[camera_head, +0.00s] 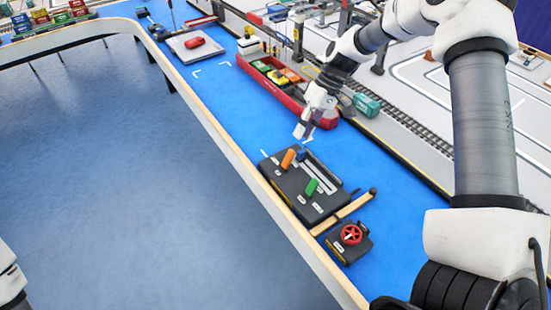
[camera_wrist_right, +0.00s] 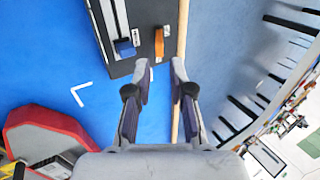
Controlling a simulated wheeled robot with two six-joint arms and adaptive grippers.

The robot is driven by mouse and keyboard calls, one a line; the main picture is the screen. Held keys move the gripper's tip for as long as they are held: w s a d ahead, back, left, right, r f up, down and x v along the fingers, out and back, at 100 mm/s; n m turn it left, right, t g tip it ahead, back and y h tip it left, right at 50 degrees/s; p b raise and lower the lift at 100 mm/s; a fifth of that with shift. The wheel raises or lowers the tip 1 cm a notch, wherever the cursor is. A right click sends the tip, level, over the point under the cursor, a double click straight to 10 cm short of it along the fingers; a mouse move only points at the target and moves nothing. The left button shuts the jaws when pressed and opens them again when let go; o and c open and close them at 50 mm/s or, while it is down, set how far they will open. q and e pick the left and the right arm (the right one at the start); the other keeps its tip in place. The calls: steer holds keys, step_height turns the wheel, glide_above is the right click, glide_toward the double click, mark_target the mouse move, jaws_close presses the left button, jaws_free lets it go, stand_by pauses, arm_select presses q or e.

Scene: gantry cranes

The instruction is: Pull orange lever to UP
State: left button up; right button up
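The orange lever (camera_head: 288,158) stands on a black control box (camera_head: 286,186) on the blue table, beside a blue lever (camera_head: 302,154) and a green lever (camera_head: 312,187). My right gripper (camera_head: 303,131) is above the blue surface, just behind the box and apart from the levers. In the right wrist view my right gripper (camera_wrist_right: 160,67) is open and empty. The orange lever (camera_wrist_right: 159,44) shows just beyond the gap between its fingertips, and the blue lever (camera_wrist_right: 124,47) is left of it. My left gripper is out of view.
A wooden rim (camera_head: 248,165) edges the table on the left. A box with a red wheel (camera_head: 351,234) stands in front of the control box. A red ship (camera_head: 290,89) with containers lies behind my right gripper.

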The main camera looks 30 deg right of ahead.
mark_target(292, 150)
steer(key=x, duration=0.8)
steer(key=shift+w+f, duration=0.1)
steer(key=shift+w, duration=0.3)
jaws_close()
